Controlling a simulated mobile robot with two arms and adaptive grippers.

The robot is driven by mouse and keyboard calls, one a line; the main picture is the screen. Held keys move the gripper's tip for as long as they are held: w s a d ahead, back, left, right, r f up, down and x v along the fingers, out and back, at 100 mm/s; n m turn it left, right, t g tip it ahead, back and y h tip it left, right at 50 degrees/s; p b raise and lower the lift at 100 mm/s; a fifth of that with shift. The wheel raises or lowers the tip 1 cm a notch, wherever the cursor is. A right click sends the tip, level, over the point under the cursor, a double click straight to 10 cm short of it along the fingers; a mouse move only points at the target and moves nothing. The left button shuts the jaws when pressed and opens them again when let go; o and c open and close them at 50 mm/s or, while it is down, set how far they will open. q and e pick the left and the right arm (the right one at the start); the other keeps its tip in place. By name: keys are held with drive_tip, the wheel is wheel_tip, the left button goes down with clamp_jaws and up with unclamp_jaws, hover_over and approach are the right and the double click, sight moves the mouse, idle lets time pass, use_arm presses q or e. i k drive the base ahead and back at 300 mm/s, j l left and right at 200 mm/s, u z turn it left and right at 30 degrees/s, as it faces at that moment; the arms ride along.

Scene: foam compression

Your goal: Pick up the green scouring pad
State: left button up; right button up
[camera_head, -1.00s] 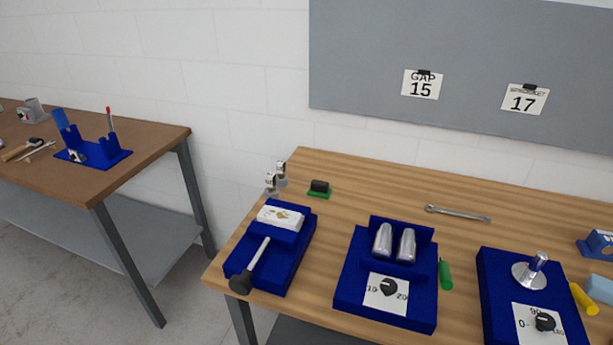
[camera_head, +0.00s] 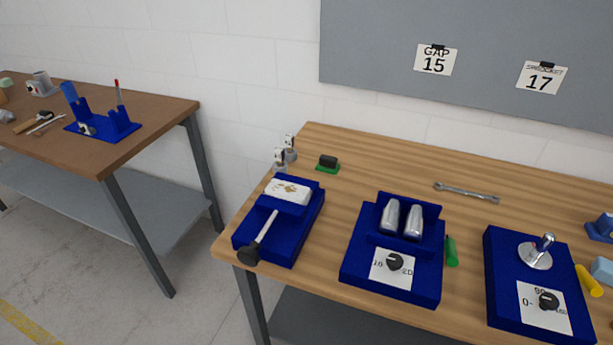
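A small flat green piece (camera_head: 320,170) with a black block (camera_head: 328,161) on top lies near the back left of the wooden table. It may be the green scouring pad, but it is too small to be sure. A pale green item (camera_head: 6,80) also shows at the left picture edge, on the far brown table; it is cut off and I cannot tell what it is. Neither of my grippers is in view.
The wooden table (camera_head: 390,160) holds a blue lever fixture (camera_head: 300,222), a blue roller fixture (camera_head: 358,268), a blue dial fixture (camera_head: 503,285) and a wrench (camera_head: 467,192). A brown table (camera_head: 150,115) stands left across a floor gap.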

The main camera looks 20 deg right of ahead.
sight(327, 163)
drive_tip(key=i+j+z, duration=0.1)
drive_tip(key=z, duration=0.25)
drive_tip(key=i+j+z, duration=0.1)
drive_tip(key=z, duration=0.25)
drive_tip(key=j+z, duration=0.15)
drive_tip(key=z, duration=0.25)
drive_tip(key=i+j+z, duration=0.2)
drive_tip(key=j, duration=0.45)
drive_tip(key=i+j+z, duration=0.15)
drive_tip(key=j, duration=0.5)
drive_tip(key=i+j+z, duration=0.2)
drive_tip(key=j, duration=0.5)
drive_tip(key=j+z, duration=0.2)
drive_tip(key=j, duration=0.45)
drive_tip(key=k, duration=0.05)
